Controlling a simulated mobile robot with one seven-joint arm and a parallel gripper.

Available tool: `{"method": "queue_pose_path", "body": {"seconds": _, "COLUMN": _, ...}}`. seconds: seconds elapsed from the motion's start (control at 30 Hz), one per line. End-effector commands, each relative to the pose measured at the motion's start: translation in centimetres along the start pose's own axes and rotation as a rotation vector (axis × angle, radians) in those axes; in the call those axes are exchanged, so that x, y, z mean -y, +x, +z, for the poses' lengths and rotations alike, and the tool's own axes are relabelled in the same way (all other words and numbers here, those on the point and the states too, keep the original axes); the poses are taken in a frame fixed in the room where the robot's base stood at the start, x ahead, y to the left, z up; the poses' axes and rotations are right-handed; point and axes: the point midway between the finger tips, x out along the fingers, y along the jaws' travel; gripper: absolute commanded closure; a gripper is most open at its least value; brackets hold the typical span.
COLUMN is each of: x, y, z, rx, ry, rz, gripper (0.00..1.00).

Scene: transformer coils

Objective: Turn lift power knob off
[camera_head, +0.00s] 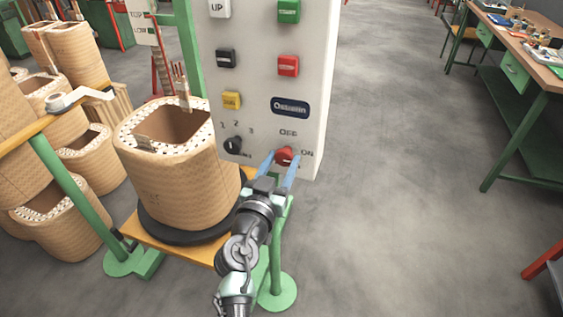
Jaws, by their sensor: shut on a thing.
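The lift power knob (284,156) is a red rotary knob low on the right of a pale grey control panel (262,60). The label OFF stands above it and ON to its right. My gripper (283,157) reaches up from below, with one blue finger on each side of the knob, shut on it. The fingers partly cover the knob, so its exact pointing direction is hard to tell.
A black selector knob (233,145) sits left of the red one, with several coloured buttons above. A large wound coil (180,165) stands on a platform close left of my arm. More coils crowd the left. The floor to the right is clear up to a green-legged workbench (520,100).

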Motion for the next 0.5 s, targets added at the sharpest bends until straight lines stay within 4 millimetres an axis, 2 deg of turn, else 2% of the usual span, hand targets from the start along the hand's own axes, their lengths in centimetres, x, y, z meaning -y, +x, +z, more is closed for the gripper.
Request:
{"method": "queue_pose_path", "body": {"seconds": 0.27, "x": -0.01, "y": -0.02, "z": 0.08, "rx": 0.000, "ry": -0.038, "rz": 0.000, "gripper": 1.00}}
{"method": "queue_pose_path", "body": {"seconds": 0.5, "x": -0.08, "y": -0.01, "z": 0.12, "rx": 0.000, "ry": -0.176, "rz": 0.001, "gripper": 1.00}}
